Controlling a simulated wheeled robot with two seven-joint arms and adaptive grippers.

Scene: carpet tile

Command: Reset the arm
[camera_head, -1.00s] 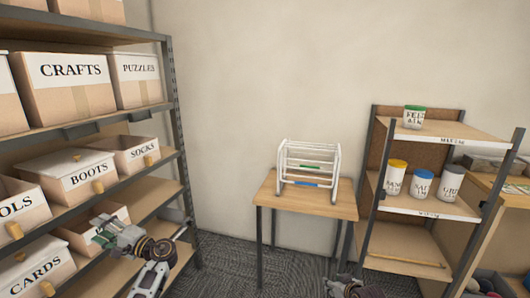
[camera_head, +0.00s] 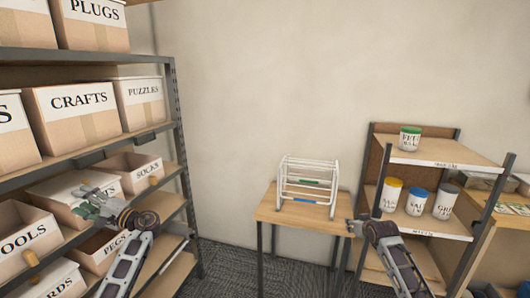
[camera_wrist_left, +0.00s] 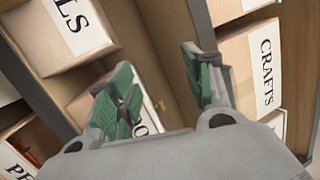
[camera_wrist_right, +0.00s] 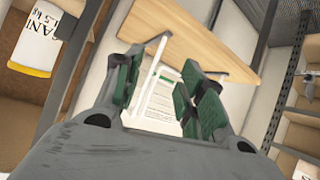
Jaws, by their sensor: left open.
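My left gripper (camera_head: 92,205) is in front of the left shelf, over the box labelled BOOTS (camera_head: 62,196). In the left wrist view, its green-padded fingers (camera_wrist_left: 160,90) are spread apart with nothing between them. My right gripper (camera_head: 360,226) is at the right end of the small wooden table (camera_head: 300,212), in front of the right-hand shelf. In the right wrist view, its fingers (camera_wrist_right: 163,92) are apart. The white wire rack (camera_wrist_right: 160,108) shows beyond the gap between them; nothing appears held.
The left shelf (camera_head: 110,155) holds several labelled boxes, including CRAFTS (camera_head: 78,112) and SOCKS (camera_head: 135,172). The white wire rack stands on the small table (camera_head: 307,182). The right shelf (camera_head: 435,228) holds several lidded jars.

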